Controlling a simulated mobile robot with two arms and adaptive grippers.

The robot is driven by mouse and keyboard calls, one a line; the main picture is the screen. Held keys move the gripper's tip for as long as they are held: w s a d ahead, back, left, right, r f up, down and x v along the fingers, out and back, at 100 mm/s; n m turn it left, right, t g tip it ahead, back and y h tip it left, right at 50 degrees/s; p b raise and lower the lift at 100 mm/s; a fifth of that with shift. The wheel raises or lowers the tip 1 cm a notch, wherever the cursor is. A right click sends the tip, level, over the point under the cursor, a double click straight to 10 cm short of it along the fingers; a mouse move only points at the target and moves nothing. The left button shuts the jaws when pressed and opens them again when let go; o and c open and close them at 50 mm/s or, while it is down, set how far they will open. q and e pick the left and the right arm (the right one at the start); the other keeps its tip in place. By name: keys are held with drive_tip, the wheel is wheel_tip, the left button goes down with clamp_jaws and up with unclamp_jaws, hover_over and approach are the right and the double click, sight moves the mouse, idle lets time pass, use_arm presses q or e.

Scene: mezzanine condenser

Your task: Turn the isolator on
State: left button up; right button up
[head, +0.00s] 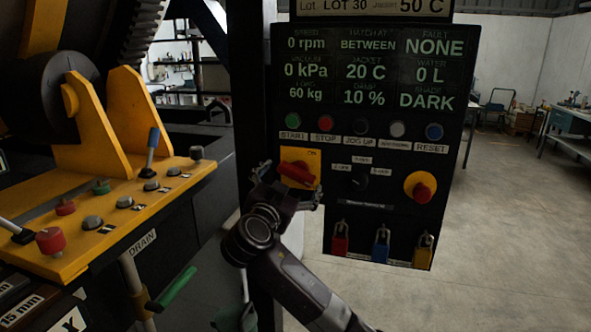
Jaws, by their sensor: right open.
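The isolator (299,170) is a red rotary handle on a yellow plate, at the left side of the dark control panel. Its red handle lies slanted, its left end higher than its right. A small label at the plate's upper right is too small to read surely. My right gripper (290,184) is open in front of the plate. One finger is at the handle's left and the other at its lower right. The gripper covers the plate's lower part, and I cannot tell whether the fingers touch the handle. My left gripper is not in view.
A yellow console (120,215) with levers stands left. Open floor lies right.

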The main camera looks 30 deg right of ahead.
sight(296, 175)
drive_tip(key=x, duration=0.2)
drive_tip(key=shift+d+r+p, duration=0.1)
drive_tip(key=shift+d+p, duration=0.2)
drive_tip(key=shift+p, duration=0.05)
drive_tip(key=shift+w+d, duration=0.25)
drive_tip(key=shift+w, duration=0.15)
drive_tip(key=c, duration=1.2)
drive_tip(key=shift+o, duration=0.2)
drive_tip(key=shift+f, duration=0.2)
